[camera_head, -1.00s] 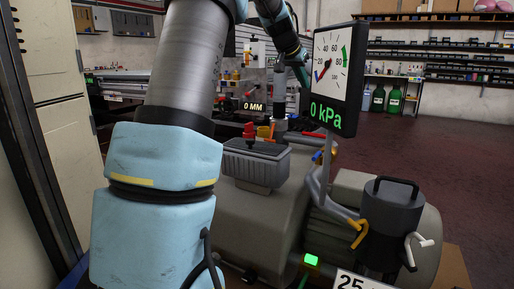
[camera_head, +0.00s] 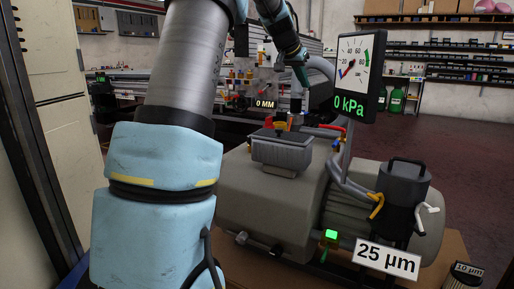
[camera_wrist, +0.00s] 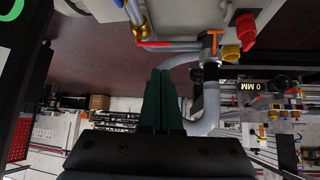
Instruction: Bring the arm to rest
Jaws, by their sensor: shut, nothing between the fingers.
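My arm (camera_head: 165,160), with a grey tube and pale blue joints, fills the left-centre of the head view and bends over at the top. My gripper (camera_head: 302,78) is small and partly lost against the background there, above the grey vacuum pump (camera_head: 265,205). In the wrist view my gripper (camera_wrist: 161,75) shows two dark green fingers side by side, shut with nothing between them. The fingertips point toward the pump's pipes and knobs at the top of that view. I cannot tell the exact gap to the pipes.
A gauge panel (camera_head: 355,75) reading 0 kPa stands right of my gripper. A 25 µm sign (camera_head: 388,259) and a dark canister (camera_head: 402,185) sit at the pump's right. A pale cabinet (camera_head: 60,100) is close on the left. Red floor (camera_head: 460,160) is open on the right.

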